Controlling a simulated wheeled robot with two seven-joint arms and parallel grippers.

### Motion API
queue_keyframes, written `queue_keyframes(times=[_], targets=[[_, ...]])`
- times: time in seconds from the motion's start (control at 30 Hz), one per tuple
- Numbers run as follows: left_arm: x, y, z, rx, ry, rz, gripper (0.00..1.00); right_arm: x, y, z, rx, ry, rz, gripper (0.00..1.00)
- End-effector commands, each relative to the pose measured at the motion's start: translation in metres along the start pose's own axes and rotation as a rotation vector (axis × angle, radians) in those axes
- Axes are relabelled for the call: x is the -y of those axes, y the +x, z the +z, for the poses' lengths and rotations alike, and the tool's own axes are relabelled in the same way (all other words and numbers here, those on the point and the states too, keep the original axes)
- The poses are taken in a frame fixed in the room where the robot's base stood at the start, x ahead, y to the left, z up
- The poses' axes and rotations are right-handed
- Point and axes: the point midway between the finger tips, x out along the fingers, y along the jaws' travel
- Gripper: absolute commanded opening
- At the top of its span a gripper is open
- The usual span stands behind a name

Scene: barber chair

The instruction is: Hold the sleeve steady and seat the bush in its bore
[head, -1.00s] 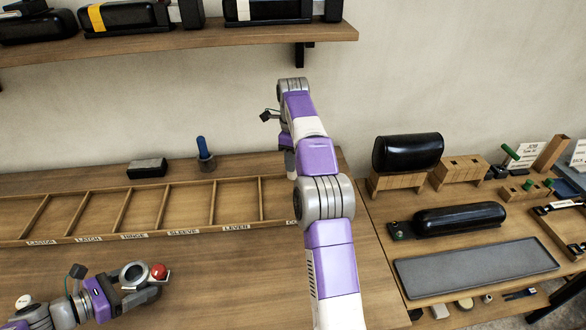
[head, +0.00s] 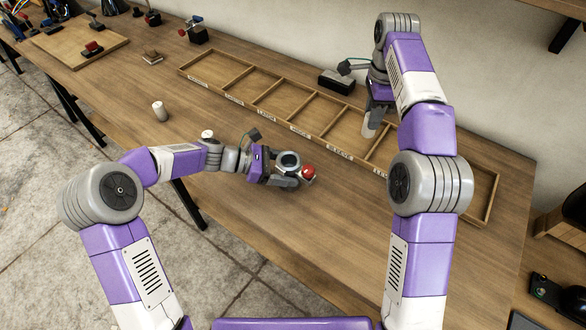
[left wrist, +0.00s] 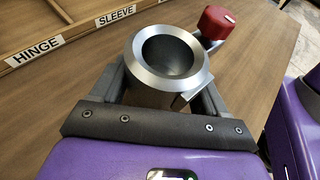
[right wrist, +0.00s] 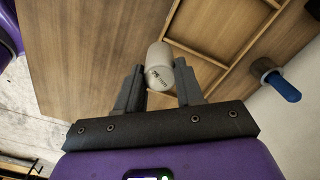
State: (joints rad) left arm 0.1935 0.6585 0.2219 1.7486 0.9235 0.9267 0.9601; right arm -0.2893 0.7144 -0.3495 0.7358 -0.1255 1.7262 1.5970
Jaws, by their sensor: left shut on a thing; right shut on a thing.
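The sleeve (left wrist: 168,62) is a thick grey metal ring with an open bore facing up. My left gripper (head: 284,172) is shut around it, low over the bench; it also shows in the head view (head: 289,160). A red knob (left wrist: 216,22) sits beside the sleeve's rim; I cannot tell how it is joined. My right gripper (head: 374,105) is shut on a pale cylinder, apparently the bush (right wrist: 160,66), with dark print on its side. The cylinder (head: 370,126) points down over the divided tray, away from the sleeve. The bore looks empty.
The divided tray (head: 268,127) with labelled compartments crosses the bench. A dark block (head: 337,81) stands behind it. A blue-handled item (right wrist: 284,88) stands near the wall. A small pale cylinder (head: 159,110) stands on the left. Bench in front of the tray is mostly clear.

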Motion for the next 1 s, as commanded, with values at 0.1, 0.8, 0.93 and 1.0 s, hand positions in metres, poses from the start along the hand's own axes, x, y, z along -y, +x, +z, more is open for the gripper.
queue_keyframes(times=[0.1, 0.8, 0.93, 1.0], targets=[[0.000, 0.000, 0.000, 0.000, 0.000, 0.000, 0.31, -0.010, -0.008, 0.068, -0.001, -0.246, 0.001, 0.02], [0.000, 0.000, 0.000, 0.000, 0.001, 0.000, 0.31, -0.061, 0.006, 0.204, 0.002, -0.808, 0.005, 0.02], [0.000, 0.000, 0.000, 0.001, 0.000, 0.000, 0.31, -0.060, 0.025, 0.204, 0.002, -0.806, 0.004, 0.02], [0.000, 0.000, 0.000, 0.001, 0.001, 0.000, 0.31, -0.060, 0.032, 0.204, 0.002, -0.805, 0.003, 0.02]])
